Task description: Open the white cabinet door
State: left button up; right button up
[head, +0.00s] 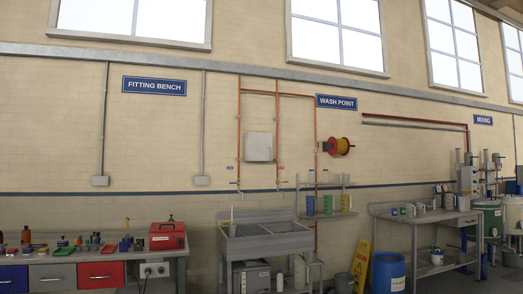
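A small white box (259,147) with a flat front hangs on the wall above the sink, between orange pipes; it is the closest match to a white cabinet, and its front looks shut. I cannot make out a handle or hinge on it. A pale grey unit (251,277) stands under the sink, partly cut off by the picture's bottom edge; I cannot tell whether it has a door. Neither of my grippers is in view.
A double sink (265,241) stands below the box. A workbench (75,258) with drawers and a red toolbox (167,236) is at left. A blue drum (388,272), yellow floor sign (361,264) and metal table (428,216) are at right. The floor is barely visible.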

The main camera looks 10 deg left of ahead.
aim_at(259, 144)
jog(key=i, duration=3.25)
jog(key=j+u, duration=0.05)
jog(key=j, duration=0.05)
